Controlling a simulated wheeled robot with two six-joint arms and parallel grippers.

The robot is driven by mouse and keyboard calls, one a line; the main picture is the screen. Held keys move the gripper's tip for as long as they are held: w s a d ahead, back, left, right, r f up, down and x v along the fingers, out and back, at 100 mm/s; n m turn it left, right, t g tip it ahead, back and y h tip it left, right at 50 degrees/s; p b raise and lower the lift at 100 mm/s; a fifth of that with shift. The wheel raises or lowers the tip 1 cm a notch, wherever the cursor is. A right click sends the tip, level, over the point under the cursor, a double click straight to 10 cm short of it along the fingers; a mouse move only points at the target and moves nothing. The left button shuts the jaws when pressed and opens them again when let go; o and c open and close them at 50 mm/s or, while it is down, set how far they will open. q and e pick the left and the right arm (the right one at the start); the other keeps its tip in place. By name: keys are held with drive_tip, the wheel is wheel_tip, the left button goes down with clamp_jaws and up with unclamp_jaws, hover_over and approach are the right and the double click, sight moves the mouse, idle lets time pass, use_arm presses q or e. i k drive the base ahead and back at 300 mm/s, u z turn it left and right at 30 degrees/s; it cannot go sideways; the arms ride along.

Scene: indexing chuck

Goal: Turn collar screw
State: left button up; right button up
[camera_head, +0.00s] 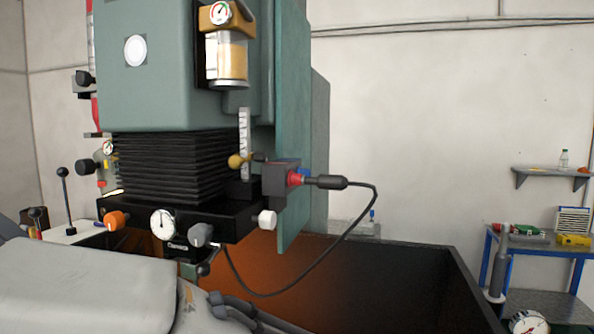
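A red collar (294,179) sits on the side of a grey box (279,179) at the right of the machine head. A black plug (325,182) extends right from it, and its cable loops down and back under the head. I cannot tell whether this collar is the one with the screw; no screw shows clearly. My white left arm fills the lower left, with dark curved parts at its right end, below the head and well apart from the collar. I make out no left fingertips. My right gripper is not in the picture.
The black front block (182,215) carries a dial (163,224), an orange knob (116,221), a grey knob (201,234) and a white knob (267,220). A dark open bin (455,270) stands behind. A blue-legged bench (540,248) and a shelf (550,171) are at right.

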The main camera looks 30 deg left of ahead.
sight(259, 157)
drive_tip(key=k, duration=0.45)
drive_tip(key=z, duration=1.6)
drive_tip(key=i, duration=0.8)
drive_tip(key=u, duration=2.35)
